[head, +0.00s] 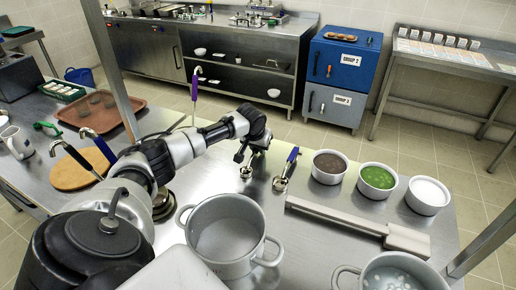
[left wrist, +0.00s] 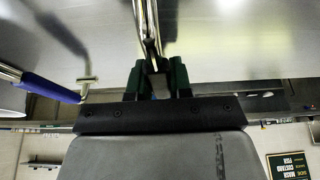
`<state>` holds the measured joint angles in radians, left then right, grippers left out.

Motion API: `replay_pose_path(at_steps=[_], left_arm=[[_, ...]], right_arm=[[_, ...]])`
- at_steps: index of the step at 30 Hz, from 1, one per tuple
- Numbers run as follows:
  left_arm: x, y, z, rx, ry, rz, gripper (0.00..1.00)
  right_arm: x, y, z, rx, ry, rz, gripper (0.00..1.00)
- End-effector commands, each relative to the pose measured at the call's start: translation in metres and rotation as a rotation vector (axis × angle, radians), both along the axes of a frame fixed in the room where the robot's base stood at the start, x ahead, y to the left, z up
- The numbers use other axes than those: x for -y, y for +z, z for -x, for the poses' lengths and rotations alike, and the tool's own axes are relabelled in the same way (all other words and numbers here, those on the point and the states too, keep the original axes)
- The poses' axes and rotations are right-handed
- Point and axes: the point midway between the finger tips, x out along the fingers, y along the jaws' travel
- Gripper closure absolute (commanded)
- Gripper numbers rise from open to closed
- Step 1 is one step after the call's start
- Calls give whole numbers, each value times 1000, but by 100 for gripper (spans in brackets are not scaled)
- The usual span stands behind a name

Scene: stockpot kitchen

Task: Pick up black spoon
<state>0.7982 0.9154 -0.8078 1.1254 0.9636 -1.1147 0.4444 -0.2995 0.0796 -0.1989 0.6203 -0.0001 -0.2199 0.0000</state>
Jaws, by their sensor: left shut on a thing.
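My left gripper (head: 250,156) is low over the metal counter, shut on a slim metal utensil. In the left wrist view the gripper (left wrist: 157,78) has the shiny shaft (left wrist: 148,30) between its green-black fingers. I take it for the black spoon (head: 246,172); its metal end shows just below the gripper in the head view, and its handle colour is hidden. My right gripper is not in view.
A grey pot (head: 228,262) stands in front of the gripper. Bowls of brown (head: 329,167), green (head: 377,181) and white (head: 427,195) contents stand right, behind a grey bar (head: 340,218). A round wooden board (head: 72,174) and brown tray (head: 85,117) lie left.

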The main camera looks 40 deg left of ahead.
Motion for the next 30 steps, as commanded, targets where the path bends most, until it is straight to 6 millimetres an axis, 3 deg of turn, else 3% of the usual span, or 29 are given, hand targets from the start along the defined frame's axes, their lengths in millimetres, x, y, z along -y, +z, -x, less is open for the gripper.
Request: replay_pose_path(at_steps=[5,11,30], left_arm=[[0,10,0,2,1,1,100],[-1,44,-1,6,1,-1,100],[63,99,76,2,-2,-1,100]], right_arm=[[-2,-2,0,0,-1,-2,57],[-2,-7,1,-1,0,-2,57],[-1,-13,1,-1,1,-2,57]])
